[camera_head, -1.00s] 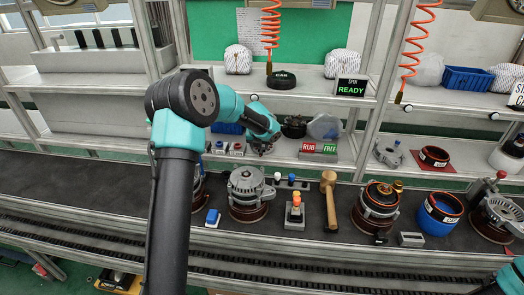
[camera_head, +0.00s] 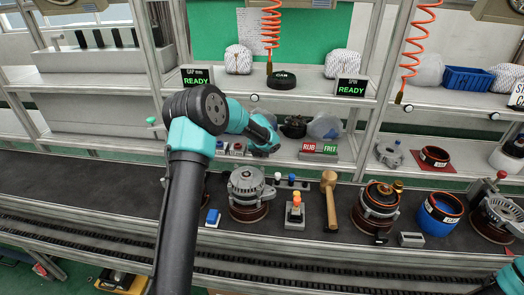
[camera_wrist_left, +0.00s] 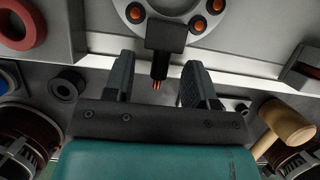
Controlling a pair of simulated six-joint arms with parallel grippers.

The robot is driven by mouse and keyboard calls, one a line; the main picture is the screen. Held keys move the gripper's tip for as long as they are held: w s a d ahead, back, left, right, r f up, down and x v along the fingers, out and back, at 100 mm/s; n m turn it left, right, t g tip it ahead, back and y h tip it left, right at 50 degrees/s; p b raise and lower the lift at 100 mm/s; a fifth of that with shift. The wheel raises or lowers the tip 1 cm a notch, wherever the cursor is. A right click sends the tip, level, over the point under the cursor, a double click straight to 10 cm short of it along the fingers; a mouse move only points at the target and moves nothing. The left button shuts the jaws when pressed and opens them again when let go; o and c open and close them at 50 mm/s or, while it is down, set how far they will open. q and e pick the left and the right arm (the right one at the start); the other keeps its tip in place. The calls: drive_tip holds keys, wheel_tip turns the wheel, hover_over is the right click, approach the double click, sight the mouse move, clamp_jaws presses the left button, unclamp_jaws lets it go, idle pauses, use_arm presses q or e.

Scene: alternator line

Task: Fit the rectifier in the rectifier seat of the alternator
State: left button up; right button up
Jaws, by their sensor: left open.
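In the left wrist view the rectifier, a grey curved plate (camera_wrist_left: 206,22) with several orange round spots, lies at the top edge, partly cut off. Its black block with copper-coloured pins (camera_wrist_left: 165,36) points down toward my left gripper. My left gripper (camera_wrist_left: 157,72) is open, and the black block appears between its fingers; I cannot tell whether they touch it. In the head view my left gripper (camera_head: 264,150) is over the lower shelf, its fingers unclear. A grey alternator (camera_head: 246,183) stands on a brown ring on the bench. Its rectifier seat cannot be made out.
On the bench stand a wooden mallet (camera_head: 330,196), a block with an orange-topped button (camera_head: 295,213), a copper-wound unit (camera_head: 379,200) and a blue ring (camera_head: 438,214). A RUB/FRIT sign (camera_head: 319,150) stands on the lower shelf. The dark bench at left (camera_head: 75,195) is clear.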

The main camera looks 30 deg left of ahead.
use_arm(q)
drive_tip(key=shift+c, duration=0.4)
clamp_jaws()
